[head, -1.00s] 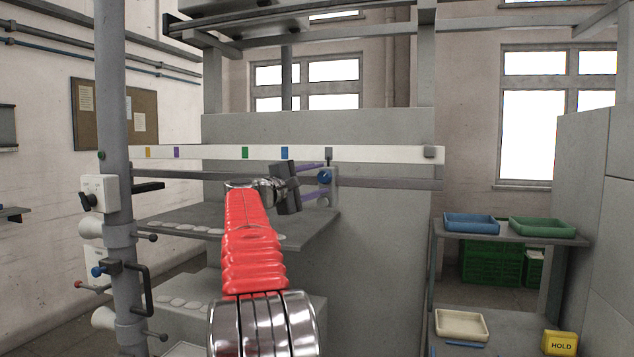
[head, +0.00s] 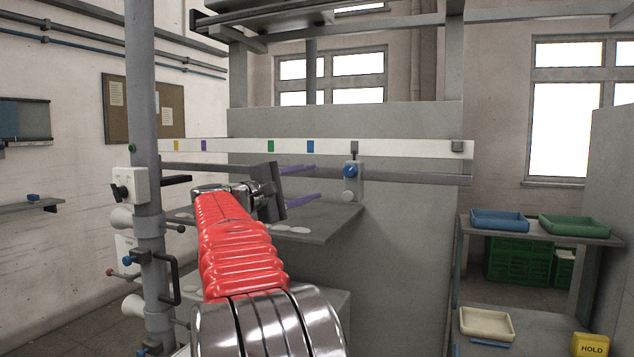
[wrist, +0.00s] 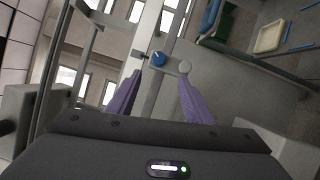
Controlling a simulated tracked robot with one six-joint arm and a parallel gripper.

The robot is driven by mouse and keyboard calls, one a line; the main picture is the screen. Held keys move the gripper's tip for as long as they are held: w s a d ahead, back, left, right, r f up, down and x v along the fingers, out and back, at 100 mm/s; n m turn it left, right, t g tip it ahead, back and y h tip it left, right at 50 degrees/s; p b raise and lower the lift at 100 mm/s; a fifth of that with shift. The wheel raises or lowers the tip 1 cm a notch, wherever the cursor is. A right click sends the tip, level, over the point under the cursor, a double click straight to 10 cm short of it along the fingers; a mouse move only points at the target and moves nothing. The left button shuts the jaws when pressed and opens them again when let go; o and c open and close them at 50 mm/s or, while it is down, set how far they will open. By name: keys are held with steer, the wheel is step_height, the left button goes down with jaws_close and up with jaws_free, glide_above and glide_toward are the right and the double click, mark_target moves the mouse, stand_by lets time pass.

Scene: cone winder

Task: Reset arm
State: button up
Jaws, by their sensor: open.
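My gripper (head: 305,183) is at the end of my red arm, in front of the winder's grey panel, with its two purple fingers pointing right. The fingers are apart and nothing shows between them in the wrist view (wrist: 155,92). A small grey slider block with a blue knob (head: 350,171) sits on the rail, just right of the fingertips and apart from them. In the wrist view the blue knob (wrist: 158,59) and a pale round knob (wrist: 184,67) show beyond the fingertips.
A white strip (head: 400,148) with coloured marks runs above the rail (head: 420,178). A grey post (head: 142,80) with a switch box (head: 129,185) stands left. A shelf with blue (head: 499,220) and green trays (head: 574,227) stands right. A grey ledge (head: 330,225) lies below my gripper.

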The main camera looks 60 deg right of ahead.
steer(key=shift+w+a, duration=0.1)
stand_by(0.7)
step_height(320, 180, down, 14)
steer(key=a+t+y, duration=0.2)
steer(key=y, duration=0.2)
steer(key=a+f+t+y, duration=0.2)
steer(key=a+f+y, duration=0.3)
steer(key=a+f, duration=0.65)
steer(key=s+a+f+m+t+y, duration=0.1)
steer(key=s+a+f+t+y, duration=0.3)
steer(key=a, duration=0.9)
steer(key=w+a+f+g+y, duration=0.15)
steer(key=a+f, duration=0.45)
steer(key=a, duration=0.6)
steer(key=s+a+t+y, duration=0.1)
steer(key=s+a, duration=0.1)
steer(key=a, duration=0.3)
steer(key=s+a+n+t+y, duration=0.1)
steer(key=s+a, duration=0.2)
steer(key=a, duration=0.3)
steer(key=s+a+f+t+y, duration=0.1)
steer(key=s+a+y, duration=0.1)
steer(key=a, duration=0.3)
steer(key=shift+s+a+n, duration=0.3)
steer(key=shift+s+a, duration=0.1)
steer(key=shift+f, duration=0.1)
steer(key=shift+c, duration=0.5)
